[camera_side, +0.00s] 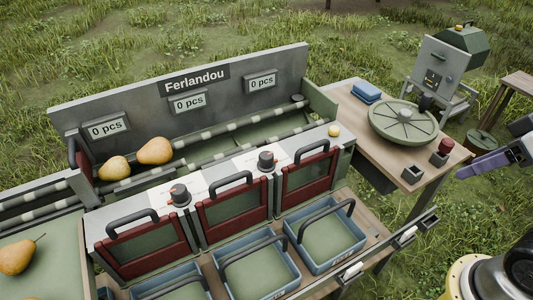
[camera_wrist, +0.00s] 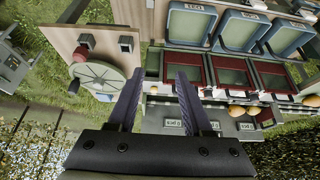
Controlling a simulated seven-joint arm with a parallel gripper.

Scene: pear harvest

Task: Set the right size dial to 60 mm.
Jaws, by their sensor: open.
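The right size dial (camera_side: 267,161) is a dark knob with a reddish top. It stands on the pale ledge between the middle and right red-framed doors of the sorter. Its pointer and scale are too small to read. A similar left dial (camera_side: 180,196) stands between the left and middle doors. My gripper (camera_side: 462,175) is at the right edge of the side view, beyond the side table and well apart from both dials. In the wrist view its two purple fingers (camera_wrist: 159,72) are spread with nothing between them. The dials cannot be clearly made out in that view.
Pears (camera_side: 154,151) lie at the sorter's left, below the "0 pcs" displays (camera_side: 188,101). Blue crates (camera_side: 325,237) with dark handles stand in front of the doors. The side table (camera_side: 364,115) holds a round green wheel (camera_side: 403,122), a red knob (camera_side: 446,146) and small dark boxes.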

